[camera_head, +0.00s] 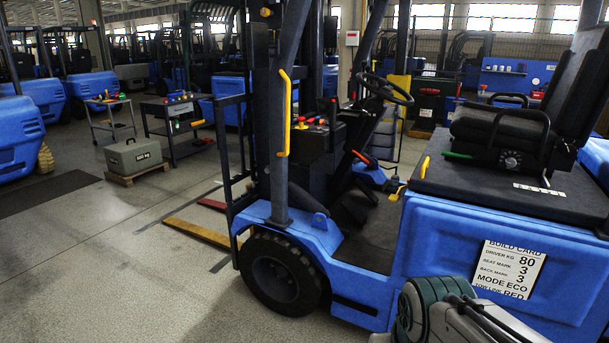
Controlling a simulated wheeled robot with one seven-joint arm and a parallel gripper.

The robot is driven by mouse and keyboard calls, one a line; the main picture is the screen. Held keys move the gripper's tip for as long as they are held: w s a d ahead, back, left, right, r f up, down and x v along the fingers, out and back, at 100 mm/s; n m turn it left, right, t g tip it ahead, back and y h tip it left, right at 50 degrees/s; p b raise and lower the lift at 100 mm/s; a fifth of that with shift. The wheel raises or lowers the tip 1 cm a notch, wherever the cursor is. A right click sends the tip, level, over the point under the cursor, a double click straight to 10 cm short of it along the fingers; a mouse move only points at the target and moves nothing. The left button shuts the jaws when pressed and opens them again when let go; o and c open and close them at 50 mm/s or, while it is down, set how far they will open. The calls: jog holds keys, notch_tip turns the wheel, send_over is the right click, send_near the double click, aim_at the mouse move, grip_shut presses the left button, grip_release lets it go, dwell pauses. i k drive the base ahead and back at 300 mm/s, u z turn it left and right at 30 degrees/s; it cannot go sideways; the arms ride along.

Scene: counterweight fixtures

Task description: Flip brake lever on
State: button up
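A blue forklift (376,257) fills the middle and right. Several levers show in its cab, and no label marks which is the brake lever. An orange-tipped lever (361,157) leans up and left beside the steering column. A red-tipped lever (333,112) stands upright by the dark console (310,148), which carries small red and yellow knobs (301,124). A yellow handle (398,192) sits low at the seat base's front edge. A green-tipped lever (458,155) is beside the seat. My arm's grey and teal links show at the bottom right; no gripper fingers are visible.
The black steering wheel (386,88) and seat (500,128) flank the cab opening. A yellow grab bar (285,112) runs along the front post. A build card (508,270) is on the blue side. A weight block (133,156) and carts stand left. The left floor is open.

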aim_at(333, 105)
jog(key=u, duration=0.25)
jog(key=i, duration=2.85)
jog(key=z, duration=0.1)
